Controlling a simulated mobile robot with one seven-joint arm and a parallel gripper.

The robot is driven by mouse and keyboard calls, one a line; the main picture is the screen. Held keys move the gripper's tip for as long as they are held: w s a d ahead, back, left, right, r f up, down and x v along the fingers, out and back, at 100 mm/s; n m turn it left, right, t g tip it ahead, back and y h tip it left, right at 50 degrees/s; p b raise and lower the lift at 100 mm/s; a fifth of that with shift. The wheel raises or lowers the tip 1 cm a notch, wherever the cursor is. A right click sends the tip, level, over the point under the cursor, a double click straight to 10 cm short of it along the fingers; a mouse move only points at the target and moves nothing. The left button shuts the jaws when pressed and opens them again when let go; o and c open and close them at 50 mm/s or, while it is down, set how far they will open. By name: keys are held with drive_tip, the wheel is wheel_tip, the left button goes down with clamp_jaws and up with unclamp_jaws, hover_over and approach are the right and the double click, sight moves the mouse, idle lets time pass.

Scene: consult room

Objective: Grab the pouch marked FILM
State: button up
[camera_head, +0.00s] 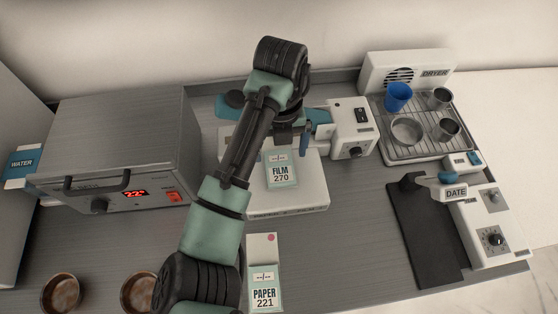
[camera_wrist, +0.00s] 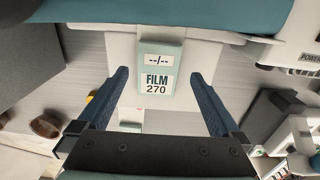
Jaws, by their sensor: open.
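The FILM 270 pouch (camera_head: 281,174) is pale green with a white label. It rests on the white machine's flat tray (camera_head: 315,190), below my wrist in the head view. In the wrist view the FILM pouch (camera_wrist: 157,97) shows upright between the fingers of my gripper (camera_wrist: 159,76). The blue fingers are spread, one on each side, with gaps and no visible contact. In the head view my arm hides part of the machine and most of the gripper.
A PAPER 221 pouch (camera_head: 263,290) lies in front. An oven-like box (camera_head: 130,145) stands left, with brown bowls (camera_head: 61,292) before it. A dryer rack (camera_head: 398,156) with cups and a DATE device (camera_head: 490,225) beside a dark mat (camera_head: 420,230) are right.

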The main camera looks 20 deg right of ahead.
sight(280, 163)
drive_tip(key=shift+a+f+p, duration=0.15)
drive_tip(key=shift+f+p, duration=0.15)
drive_tip(key=shift+f, duration=1.55)
drive_tip(key=c, duration=1.3)
drive_tip(key=shift+r, duration=0.1)
